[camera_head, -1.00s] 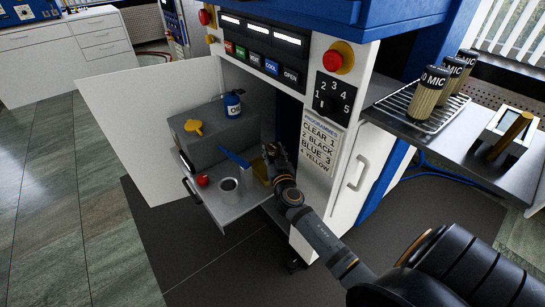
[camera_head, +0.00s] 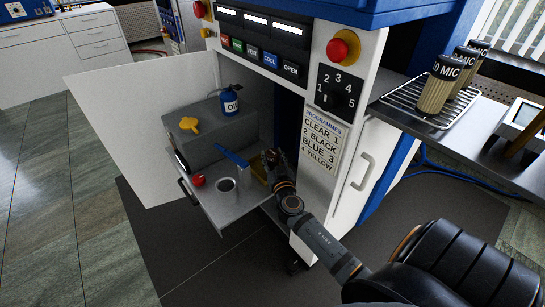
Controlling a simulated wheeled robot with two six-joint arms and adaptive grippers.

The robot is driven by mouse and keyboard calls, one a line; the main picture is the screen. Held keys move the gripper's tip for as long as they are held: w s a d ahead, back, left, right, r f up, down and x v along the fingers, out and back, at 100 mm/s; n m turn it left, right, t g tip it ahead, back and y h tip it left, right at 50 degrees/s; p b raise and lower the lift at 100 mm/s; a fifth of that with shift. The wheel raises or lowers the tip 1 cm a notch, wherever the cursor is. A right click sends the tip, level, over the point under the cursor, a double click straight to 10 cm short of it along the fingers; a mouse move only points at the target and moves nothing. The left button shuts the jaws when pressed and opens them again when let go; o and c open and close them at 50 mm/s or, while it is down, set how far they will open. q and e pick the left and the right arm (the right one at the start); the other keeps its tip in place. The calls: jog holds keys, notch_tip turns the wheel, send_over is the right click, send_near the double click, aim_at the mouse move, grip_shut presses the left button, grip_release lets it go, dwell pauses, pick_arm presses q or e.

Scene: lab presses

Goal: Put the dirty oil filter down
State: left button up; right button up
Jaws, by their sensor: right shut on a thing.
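My right arm reaches from the lower right into the open cabinet bay. My right gripper (camera_head: 271,161) is at the right side of the pull-out metal drawer (camera_head: 222,213), and its fingers are small and dark. It is shut on a yellow-brown thing (camera_head: 258,173), which looks like the dirty oil filter. Most of that thing is hidden by the gripper and a blue handle (camera_head: 231,156). I cannot tell whether it touches the drawer. My left gripper is not in view.
The drawer also holds a grey cup (camera_head: 227,187) and a red knob (camera_head: 198,180). A blue oil can (camera_head: 230,103) and yellow cap (camera_head: 189,124) are on the grey box behind. The open white door (camera_head: 140,135) bounds the left. Filters (camera_head: 436,91) stand on a wire rack at right.

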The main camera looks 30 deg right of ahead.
jog(key=o, duration=1.2)
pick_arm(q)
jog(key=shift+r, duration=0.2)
pick_arm(e)
jog(key=shift+v, duration=0.75)
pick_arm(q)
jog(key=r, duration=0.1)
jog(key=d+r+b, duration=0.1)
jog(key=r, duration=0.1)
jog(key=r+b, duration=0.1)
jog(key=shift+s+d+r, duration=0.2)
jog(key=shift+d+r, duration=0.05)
pick_arm(e)
jog(key=v, duration=1)
jog(key=shift+s+a, duration=0.15)
jog(key=shift+s, duration=0.1)
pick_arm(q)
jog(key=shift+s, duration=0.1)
